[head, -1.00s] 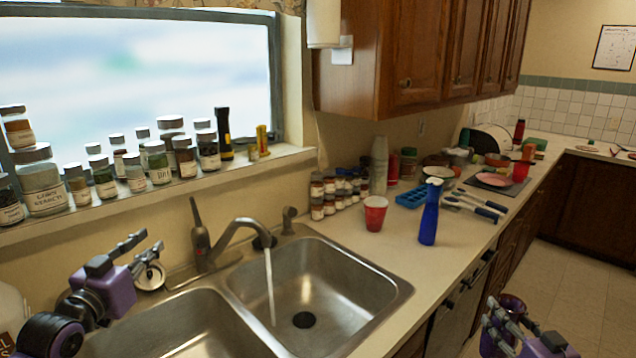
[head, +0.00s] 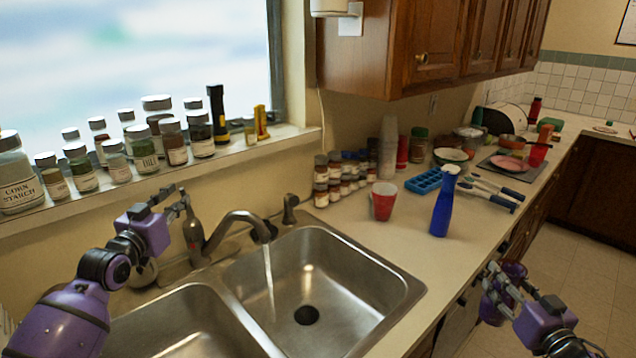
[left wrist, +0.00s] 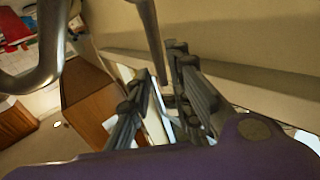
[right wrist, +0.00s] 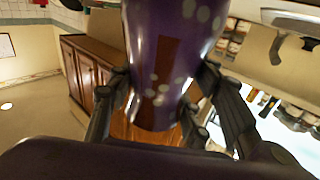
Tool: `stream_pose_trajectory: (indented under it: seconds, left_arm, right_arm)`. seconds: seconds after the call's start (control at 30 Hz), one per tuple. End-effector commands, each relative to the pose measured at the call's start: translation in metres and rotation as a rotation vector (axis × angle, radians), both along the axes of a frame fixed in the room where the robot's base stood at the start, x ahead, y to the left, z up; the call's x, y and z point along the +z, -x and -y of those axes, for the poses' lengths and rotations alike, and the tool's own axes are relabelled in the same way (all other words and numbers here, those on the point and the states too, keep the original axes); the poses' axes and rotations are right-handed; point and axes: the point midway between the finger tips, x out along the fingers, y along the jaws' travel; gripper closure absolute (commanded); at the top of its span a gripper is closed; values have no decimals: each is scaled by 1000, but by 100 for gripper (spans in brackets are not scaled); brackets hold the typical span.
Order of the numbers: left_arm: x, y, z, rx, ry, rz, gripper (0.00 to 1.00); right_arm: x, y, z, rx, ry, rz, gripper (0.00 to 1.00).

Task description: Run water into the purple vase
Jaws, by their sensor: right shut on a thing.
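The purple vase (head: 511,270) is in my right gripper (head: 503,288), off the counter's front edge in the head view. In the right wrist view the vase (right wrist: 168,60) has pale spots and a brown patch, and the fingers (right wrist: 155,110) close around it. Water (head: 268,275) runs from the faucet (head: 232,222) into the right sink basin (head: 345,272). My left gripper (head: 178,200) is beside the upright faucet lever (head: 191,212); contact is unclear.
A red cup (head: 383,203) and a blue bottle (head: 444,206) stand on the counter right of the sink. Several jars (head: 145,155) line the window sill above the faucet. The left basin (head: 185,325) looks empty.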

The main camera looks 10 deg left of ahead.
Motion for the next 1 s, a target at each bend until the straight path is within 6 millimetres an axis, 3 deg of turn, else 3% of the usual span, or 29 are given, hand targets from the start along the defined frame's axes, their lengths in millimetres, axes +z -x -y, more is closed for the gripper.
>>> stream_pose_trajectory:
  seconds: [0.1,0.3,0.6,0.77,1.0]
  left_arm:
    - [1,-20,1,0,1,0,81]
    - [1,-36,1,0,0,1,81]
    - [0,-38,1,0,0,-1,81]
    - [0,-38,1,0,0,-1,99]
    - [0,-38,1,-1,1,-1,100]
  right_arm:
    - [5,-1,0,1,0,7,100]
    - [13,-2,0,1,0,16,100]
    - [13,-2,0,0,0,16,100]
    - [13,-2,0,0,0,16,100]
    - [13,-2,0,1,0,16,100]
